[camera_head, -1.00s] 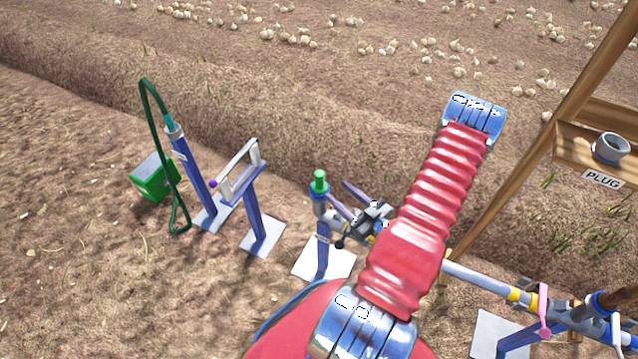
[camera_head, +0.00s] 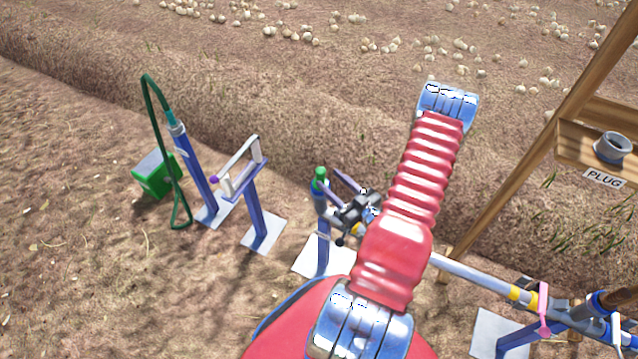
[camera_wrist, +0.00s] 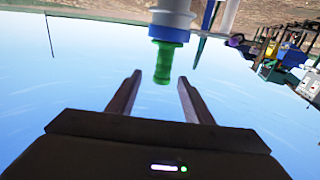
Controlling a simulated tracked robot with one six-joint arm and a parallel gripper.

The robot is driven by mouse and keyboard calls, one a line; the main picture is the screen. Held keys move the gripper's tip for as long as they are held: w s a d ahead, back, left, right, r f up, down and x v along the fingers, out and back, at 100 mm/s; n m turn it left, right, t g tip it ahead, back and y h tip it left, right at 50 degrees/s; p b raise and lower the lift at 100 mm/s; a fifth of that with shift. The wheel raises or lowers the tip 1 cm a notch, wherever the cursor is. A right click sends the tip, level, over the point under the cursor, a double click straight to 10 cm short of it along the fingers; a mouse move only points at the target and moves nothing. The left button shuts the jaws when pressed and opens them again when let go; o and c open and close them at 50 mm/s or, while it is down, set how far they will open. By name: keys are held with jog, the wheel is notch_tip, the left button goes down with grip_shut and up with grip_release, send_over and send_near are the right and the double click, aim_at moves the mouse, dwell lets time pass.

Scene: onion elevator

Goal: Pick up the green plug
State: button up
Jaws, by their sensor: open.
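The green plug (camera_head: 320,176) sits upright on top of a blue post with a grey-white fitting, left of my arm in the head view. My gripper (camera_head: 332,178) is open, with its two purple fingers pointing left and their tips close beside the plug.
A wooden stand with a "PLUG" label (camera_head: 603,180) and a grey cup (camera_head: 612,147) is at the right. A stand with a white frame (camera_head: 240,168), a green hose (camera_head: 149,92) and a green box (camera_head: 153,177) are at the left. Pipes (camera_head: 485,280) run at lower right.

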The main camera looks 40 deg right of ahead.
aim_at(324, 175)
jog(key=shift+w, duration=1.85)
jog(key=w, duration=0.5)
jog(key=shift+w+r, duration=0.1)
grip_shut()
jog(key=shift+r, duration=0.15)
notch_tip(324, 175, up, 10)
dwell(0.5)
